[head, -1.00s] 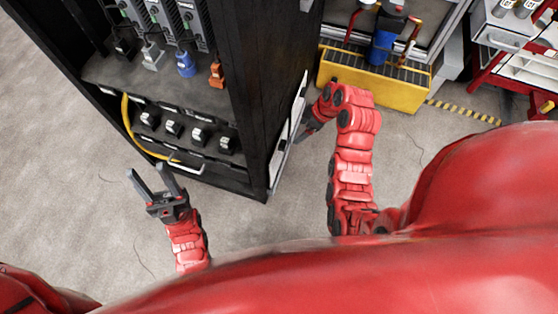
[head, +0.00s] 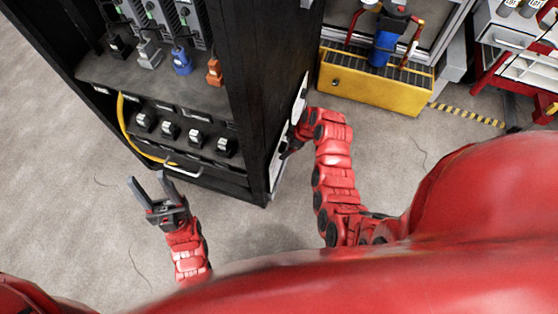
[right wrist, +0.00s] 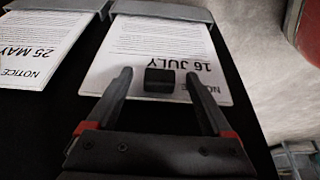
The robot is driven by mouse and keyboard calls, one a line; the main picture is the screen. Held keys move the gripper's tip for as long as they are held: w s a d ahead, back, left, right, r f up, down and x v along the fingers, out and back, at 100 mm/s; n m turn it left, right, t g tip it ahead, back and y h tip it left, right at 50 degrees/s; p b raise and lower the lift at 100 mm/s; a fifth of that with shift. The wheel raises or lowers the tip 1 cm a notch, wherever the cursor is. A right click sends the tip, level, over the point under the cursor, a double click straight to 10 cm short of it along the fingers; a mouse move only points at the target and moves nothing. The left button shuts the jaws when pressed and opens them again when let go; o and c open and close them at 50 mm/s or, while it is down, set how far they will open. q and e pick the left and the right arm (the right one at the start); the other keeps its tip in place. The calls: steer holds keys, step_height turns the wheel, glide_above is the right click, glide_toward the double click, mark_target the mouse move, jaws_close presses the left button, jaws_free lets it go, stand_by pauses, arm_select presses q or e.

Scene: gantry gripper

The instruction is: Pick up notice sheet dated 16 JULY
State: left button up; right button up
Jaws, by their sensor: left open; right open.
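The notice sheet dated 16 JULY (right wrist: 152,42) shows upside down in the right wrist view, white with printed lines, its far edge under a grey holder strip (right wrist: 162,11). A small black block (right wrist: 159,80) stands out at the sheet's near edge, between the fingers. My right gripper (right wrist: 159,73) is open, with its fingertips over the near part of the sheet and nothing gripped. In the head view my right gripper (head: 286,147) is at the cabinet's side and partly hidden. My left gripper (head: 146,179) is open and empty in front of the cabinet.
A second sheet dated 25 MAY (right wrist: 38,45) hangs to the left. The black cabinet (head: 252,110) holds plugs and a yellow cable (head: 122,120). A yellow box (head: 365,85) stands behind my right arm. The floor in front is clear.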

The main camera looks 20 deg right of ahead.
steer(key=shift+r, duration=0.1)
steer(key=shift+c, duration=0.3)
jaws_close()
